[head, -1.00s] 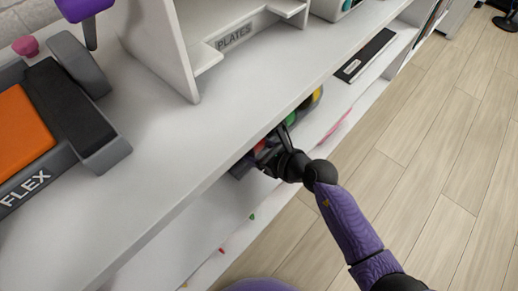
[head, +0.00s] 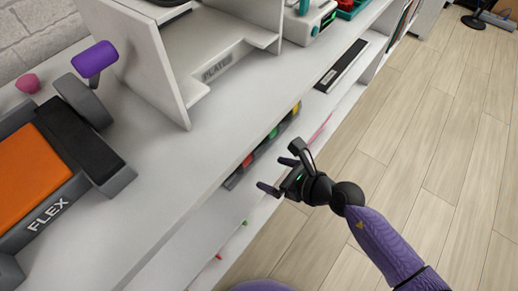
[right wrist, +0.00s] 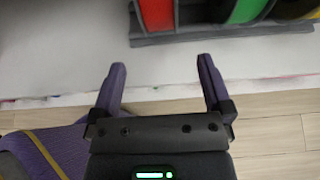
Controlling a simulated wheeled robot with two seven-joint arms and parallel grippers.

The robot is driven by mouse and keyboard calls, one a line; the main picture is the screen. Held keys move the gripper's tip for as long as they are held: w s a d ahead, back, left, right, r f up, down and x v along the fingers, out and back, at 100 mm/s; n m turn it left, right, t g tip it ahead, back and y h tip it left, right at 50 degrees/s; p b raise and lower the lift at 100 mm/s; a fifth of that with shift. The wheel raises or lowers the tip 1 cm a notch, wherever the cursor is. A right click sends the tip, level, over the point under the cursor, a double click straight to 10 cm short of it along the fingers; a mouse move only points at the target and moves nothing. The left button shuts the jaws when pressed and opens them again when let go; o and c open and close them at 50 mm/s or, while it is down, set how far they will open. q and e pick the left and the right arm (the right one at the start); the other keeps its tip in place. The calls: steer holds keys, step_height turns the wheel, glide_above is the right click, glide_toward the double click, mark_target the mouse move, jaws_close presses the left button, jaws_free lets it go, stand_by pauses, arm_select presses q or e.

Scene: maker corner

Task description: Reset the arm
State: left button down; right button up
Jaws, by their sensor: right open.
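My right arm comes in from the lower right in the head view. Its gripper (head: 276,170) is open and empty, out in front of the shelf unit's edge. In the right wrist view the two purple fingers (right wrist: 161,66) stand wide apart with nothing between them. Beyond them is a dark grey rack (right wrist: 220,32) holding a red item (right wrist: 157,14), a green item (right wrist: 246,10) and a yellow one. The rack also shows on the lower shelf in the head view (head: 236,178), apart from the gripper. My left gripper is not in view.
A white upper counter (head: 165,165) carries a grey machine marked FLEX with an orange plate (head: 35,160), and a white stand labelled PLATES (head: 216,69). The wooden floor (head: 430,170) at right is clear.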

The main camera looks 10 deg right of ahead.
steer(key=s+d+f+m+g+h+p, duration=0.1)
steer(key=s+d+f+m+h+p, duration=0.25)
steer(key=s+m, duration=0.45)
steer(key=s+d+f+m+h+p, duration=0.2)
steer(key=s+d+m+p, duration=0.3)
steer(key=m, duration=0.8)
steer(key=s+d+f+m+g+h+p, duration=0.1)
steer(key=s+d+f+m+h+p, duration=0.25)
steer(key=s+m, duration=0.45)
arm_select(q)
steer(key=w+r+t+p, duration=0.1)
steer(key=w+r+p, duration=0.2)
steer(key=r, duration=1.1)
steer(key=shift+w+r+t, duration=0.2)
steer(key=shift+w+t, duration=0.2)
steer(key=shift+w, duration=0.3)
arm_select(e)
steer(key=s+d+f+m+g, duration=0.1)
steer(key=s+m+g, duration=0.6)
steer(key=s+m, duration=0.6)
steer(key=s, duration=0.7)
steer(key=shift+d+f, duration=0.2)
steer(key=shift+d, duration=0.15)
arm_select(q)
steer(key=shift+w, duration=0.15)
arm_select(e)
steer(key=shift+w, duration=0.1)
